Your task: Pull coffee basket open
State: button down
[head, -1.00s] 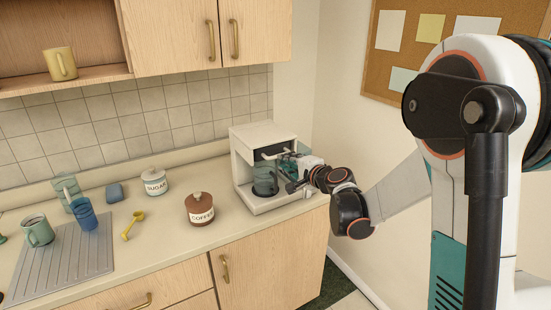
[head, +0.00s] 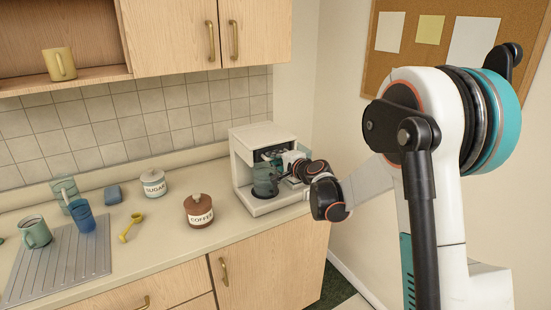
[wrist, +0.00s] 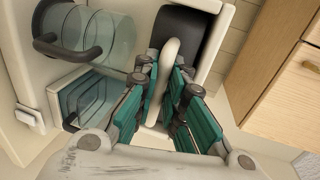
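The coffee machine (head: 264,137) is a cream box on the counter by the right wall. Its basket (wrist: 185,35) shows as a dark block in the wrist view, with a pale looped handle (wrist: 168,75) in front. My gripper (wrist: 166,70) has its teal fingers on both sides of this handle, very near it. I cannot tell whether they press on it. In the head view my gripper (head: 284,159) is at the machine's front, partly hiding the basket. The glass carafe (head: 264,181) sits below, and it also shows in the wrist view (wrist: 108,38).
A brown coffee jar (head: 199,212) and a white sugar jar (head: 153,183) stand left of the machine. A yellow scoop (head: 130,228), blue cup (head: 84,217) and green mug (head: 35,233) are farther left. Wooden cabinets (head: 254,35) hang above. The wall is close on the right.

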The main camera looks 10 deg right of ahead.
jog(key=f+v, duration=0.2)
jog(key=v, duration=0.7)
jog(key=shift+s+d+b, duration=0.25)
jog(key=shift+s+b, duration=0.05)
jog(key=shift+s, duration=0.2)
jog(key=shift+r, duration=0.1)
jog(key=c, duration=1.9)
grip_release()
jog(key=v, duration=1.2)
jog(key=shift+s+r, duration=0.1)
jog(key=shift+a, duration=0.1)
